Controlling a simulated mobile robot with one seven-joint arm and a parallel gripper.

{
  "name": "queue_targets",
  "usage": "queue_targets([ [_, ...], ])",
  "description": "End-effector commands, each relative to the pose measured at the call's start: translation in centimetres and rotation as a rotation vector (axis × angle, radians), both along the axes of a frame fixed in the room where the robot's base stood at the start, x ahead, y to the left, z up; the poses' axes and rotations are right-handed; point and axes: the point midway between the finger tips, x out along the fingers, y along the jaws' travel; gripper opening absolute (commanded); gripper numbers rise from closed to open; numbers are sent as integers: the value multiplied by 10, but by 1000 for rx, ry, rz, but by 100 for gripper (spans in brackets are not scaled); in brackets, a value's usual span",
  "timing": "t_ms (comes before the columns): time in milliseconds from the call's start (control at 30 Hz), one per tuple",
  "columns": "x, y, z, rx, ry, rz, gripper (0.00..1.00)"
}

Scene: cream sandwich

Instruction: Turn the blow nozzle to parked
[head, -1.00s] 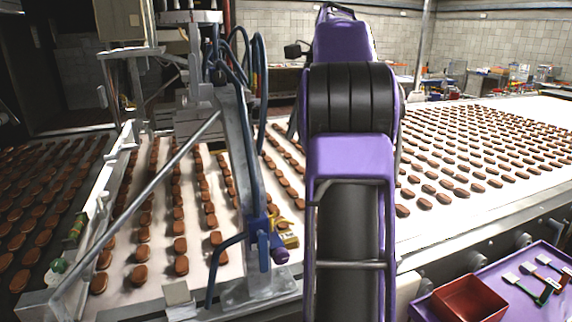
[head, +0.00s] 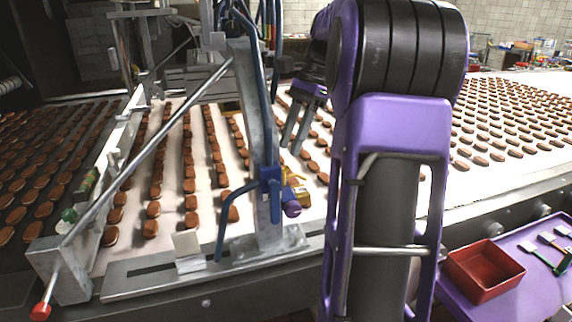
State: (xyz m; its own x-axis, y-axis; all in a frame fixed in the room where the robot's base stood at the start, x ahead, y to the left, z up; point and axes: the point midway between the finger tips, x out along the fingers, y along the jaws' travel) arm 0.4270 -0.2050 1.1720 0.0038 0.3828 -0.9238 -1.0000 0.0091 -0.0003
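The blow nozzle appears to be the blue fitting (head: 270,192) on a grey metal post (head: 246,120) at centre left. A bent blue tube (head: 226,222) hangs from its left side, pointing down. A purple-blue knob (head: 291,209) and a yellow tagged part (head: 300,190) are on its right side. My gripper (head: 291,148) is above and slightly right of the fitting in the picture, fingers pointing down. Its two grey fingers are apart with nothing seen between them. My arm hides part of the belt to the right.
Rows of brown biscuits (head: 190,186) lie on the white belt behind the post. A slanted metal rod (head: 150,150) ends in a red tip (head: 41,312). A red bin (head: 485,270) and brushes (head: 540,258) sit on a purple tray (head: 520,295) at right.

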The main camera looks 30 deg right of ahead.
Motion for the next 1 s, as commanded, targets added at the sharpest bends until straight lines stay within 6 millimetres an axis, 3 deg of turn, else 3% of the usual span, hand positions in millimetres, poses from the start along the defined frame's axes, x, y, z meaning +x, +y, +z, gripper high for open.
queue_targets([
  [33, -1, 4, -11, 1, 2, 0, 40],
  [200, 0, 12, -31, 1, 2, 0, 40],
  [633, 0, 16, -38, 0, 0, 0, 40],
  [867, 0, 16, -38, 0, 0, 0, 0],
  [1000, 0, 16, -38, 0, 0, 0, 0],
])
